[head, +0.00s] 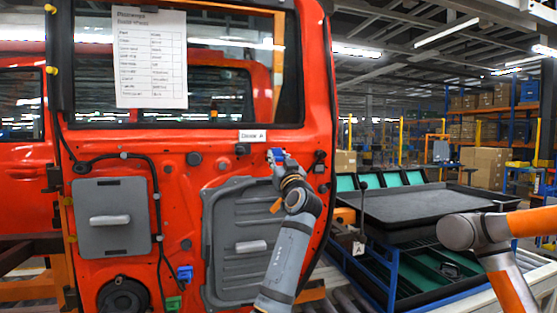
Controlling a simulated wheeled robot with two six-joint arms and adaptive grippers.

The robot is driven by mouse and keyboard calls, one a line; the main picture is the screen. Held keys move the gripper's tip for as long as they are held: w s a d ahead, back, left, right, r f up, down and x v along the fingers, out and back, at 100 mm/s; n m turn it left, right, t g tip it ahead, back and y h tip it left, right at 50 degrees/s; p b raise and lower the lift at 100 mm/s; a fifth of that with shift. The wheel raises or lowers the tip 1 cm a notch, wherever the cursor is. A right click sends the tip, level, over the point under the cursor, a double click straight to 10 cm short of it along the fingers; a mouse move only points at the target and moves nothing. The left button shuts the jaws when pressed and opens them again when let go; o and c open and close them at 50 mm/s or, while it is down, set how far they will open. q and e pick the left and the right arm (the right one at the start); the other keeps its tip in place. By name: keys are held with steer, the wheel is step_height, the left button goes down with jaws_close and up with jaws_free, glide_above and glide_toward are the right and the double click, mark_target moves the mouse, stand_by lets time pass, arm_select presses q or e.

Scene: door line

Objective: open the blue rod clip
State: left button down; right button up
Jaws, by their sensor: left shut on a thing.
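The red door (200,170) stands upright in front of me and fills the left half of the head view. My left gripper (278,157) is at the door's upper right, just right of the white "Door A" label. It is shut on a small blue part, which appears to be the blue rod clip (275,153). The fingers and wrist cover much of the clip, so I cannot tell whether it is open. My right arm shows at the right edge, but its gripper is out of view.
A paper sheet (150,58) hangs on the window. A blue connector (185,272) and a green one (173,303) sit low on the door. Grey panels with handles are on it. A bench with a dark tray (425,203) stands to the right.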

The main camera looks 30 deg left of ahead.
mark_target(278, 157)
arm_select(q)
steer(key=shift+r+p, duration=0.15)
steer(key=shift+p, duration=0.2)
stand_by(0.3)
steer(key=shift+d+r+h+p, duration=0.1)
steer(key=shift+r+h+p, duration=0.15)
steer(key=shift+h+p, duration=0.2)
step_height(278, 157, up, 5)
steer(key=g+h+p, duration=0.7)
steer(key=p, duration=0.9)
steer(key=shift+s+f+h+p, duration=0.1)
steer(key=shift+h+p, duration=0.25)
steer(key=shift+p, duration=0.05)
steer(key=shift+a+g+h+p, duration=0.2)
steer(key=shift+g+h+p, duration=0.4)
steer(key=shift+p, duration=0.05)
steer(key=shift+w+a+g+h, duration=0.15)
steer(key=shift+w+g+h, duration=0.15)
steer(key=shift+g+h, duration=0.4)
steer(key=shift+h, duration=0.3)
steer(key=c, duration=1)
jaws_free()
steer(key=shift+w+a, duration=0.1)
steer(key=shift+c, duration=0.2)
